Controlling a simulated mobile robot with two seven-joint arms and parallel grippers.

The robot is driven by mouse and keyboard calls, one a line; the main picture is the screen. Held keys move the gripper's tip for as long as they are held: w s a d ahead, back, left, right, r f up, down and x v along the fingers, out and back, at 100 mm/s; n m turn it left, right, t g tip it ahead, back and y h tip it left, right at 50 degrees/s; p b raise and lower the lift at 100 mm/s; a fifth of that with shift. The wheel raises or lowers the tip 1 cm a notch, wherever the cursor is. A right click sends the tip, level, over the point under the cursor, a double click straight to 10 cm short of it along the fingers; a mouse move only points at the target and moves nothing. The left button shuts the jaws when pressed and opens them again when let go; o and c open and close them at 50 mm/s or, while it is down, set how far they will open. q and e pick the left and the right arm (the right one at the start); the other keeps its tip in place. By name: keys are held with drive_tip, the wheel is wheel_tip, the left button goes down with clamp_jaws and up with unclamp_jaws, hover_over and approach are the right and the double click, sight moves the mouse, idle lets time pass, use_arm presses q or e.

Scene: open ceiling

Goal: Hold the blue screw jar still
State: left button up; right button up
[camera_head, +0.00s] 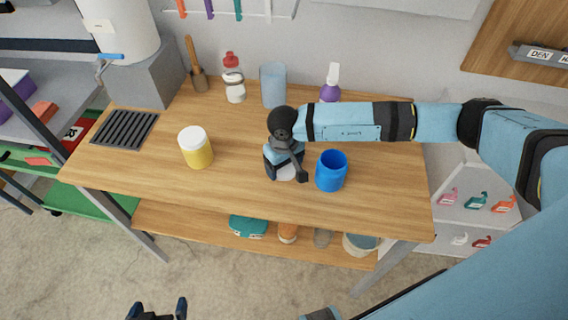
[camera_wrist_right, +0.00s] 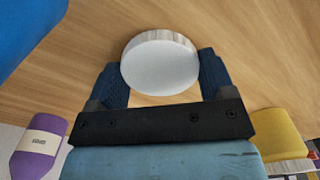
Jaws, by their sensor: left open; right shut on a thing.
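The blue jar (camera_head: 332,171) stands upright on the wooden table, its round mouth open and without a lid. Part of a blue thing, likely this jar, shows at the upper left of the right wrist view (camera_wrist_right: 22,32). My right gripper (camera_head: 285,168) is just left of the blue jar, pointing down. It is shut on a white round lid (camera_wrist_right: 160,63), with one finger on each side of it. In the head view the lid (camera_head: 287,172) is partly hidden by the gripper. My left gripper (camera_head: 158,308) is open and empty at the bottom edge, in front of the table.
A yellow jar with a white lid (camera_head: 196,150) stands left of my right gripper. A red-capped bottle (camera_head: 233,78), a grey-blue tumbler (camera_head: 272,86) and a purple bottle (camera_head: 330,84) stand at the back. A dark grate (camera_head: 125,129) lies at the left. The table's front left is clear.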

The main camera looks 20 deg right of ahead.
drive_tip(key=shift+f, duration=0.2)
drive_tip(key=o, duration=1)
drive_tip(key=shift+r, duration=0.1)
drive_tip(key=shift+r, duration=0.1)
drive_tip(key=shift+r, duration=0.2)
wheel_tip(320, 180, up, 12)
drive_tip(key=b, duration=0.1)
drive_tip(key=shift+f+b, duration=0.15)
drive_tip(key=shift+b, duration=0.2)
